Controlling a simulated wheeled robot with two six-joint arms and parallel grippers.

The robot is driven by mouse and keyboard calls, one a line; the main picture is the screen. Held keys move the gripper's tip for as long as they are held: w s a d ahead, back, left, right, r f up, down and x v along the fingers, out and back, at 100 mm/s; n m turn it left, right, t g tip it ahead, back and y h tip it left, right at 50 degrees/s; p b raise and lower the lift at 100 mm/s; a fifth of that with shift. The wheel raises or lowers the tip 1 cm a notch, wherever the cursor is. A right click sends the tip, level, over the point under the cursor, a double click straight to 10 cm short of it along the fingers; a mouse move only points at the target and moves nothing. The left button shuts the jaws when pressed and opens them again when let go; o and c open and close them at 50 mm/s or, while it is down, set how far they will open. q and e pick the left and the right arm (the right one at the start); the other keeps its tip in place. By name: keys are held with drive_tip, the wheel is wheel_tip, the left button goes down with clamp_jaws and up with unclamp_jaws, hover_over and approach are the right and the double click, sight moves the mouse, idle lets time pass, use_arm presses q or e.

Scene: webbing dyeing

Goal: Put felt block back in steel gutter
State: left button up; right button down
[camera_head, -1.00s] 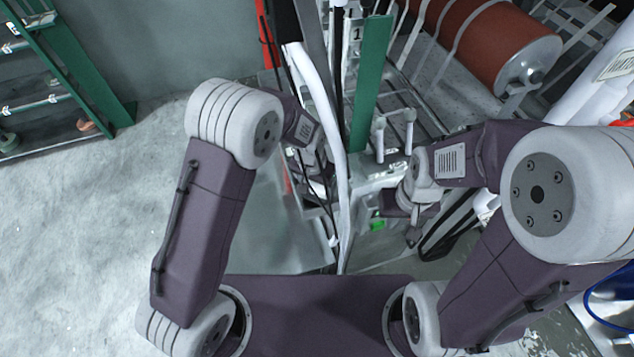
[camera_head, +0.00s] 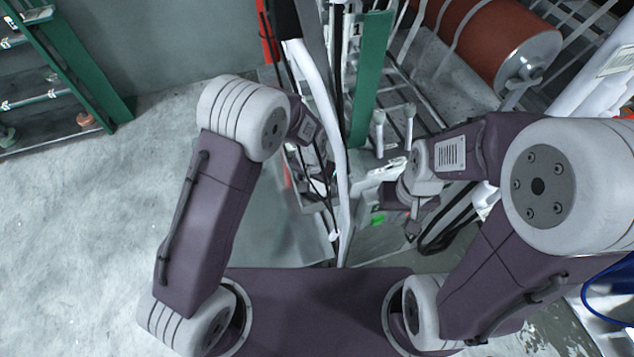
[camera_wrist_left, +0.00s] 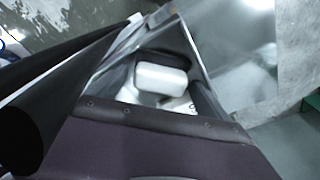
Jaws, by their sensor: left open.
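A white rounded block (camera_wrist_left: 162,79), which looks like the felt block, shows in the left wrist view just beyond the front edge of my gripper housing. Bright sheet-metal walls (camera_wrist_left: 190,38) stand around and behind it and may be the steel gutter. I cannot tell whether the block lies in it or is apart from it. My left gripper (camera_head: 317,178) is open, low beside the white pole in the head view; its fingers are mostly hidden. My right gripper (camera_head: 411,217) hangs at the machine's near end, too small and dark to judge. The block is not distinguishable in the head view.
A white curved pole (camera_head: 326,110) and dark cables stand close to my left wrist. A green upright plate (camera_head: 370,75) and metal frame are behind. A large red-brown roller (camera_head: 484,42) lies at the back right. Open floor (camera_head: 70,230) is at left.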

sight(314, 194)
use_arm(q)
wheel_tip(314, 194, up, 12)
drive_tip(key=s+b, duration=0.1)
drive_tip(key=shift+s+a, duration=0.3)
drive_tip(key=shift+a, duration=0.1)
drive_tip(key=s+a+f+n+b, duration=0.1)
drive_tip(key=s+a+f+n, duration=0.1)
drive_tip(key=s+a, duration=0.4)
drive_tip(key=s+a+f+n+b, duration=0.2)
drive_tip(key=s+a, duration=0.5)
drive_tip(key=a, duration=0.4)
drive_tip(key=shift+f+n+y, duration=0.3)
drive_tip(key=shift+f+n, duration=0.5)
drive_tip(key=shift+f, duration=0.1)
drive_tip(key=shift+s, duration=0.1)
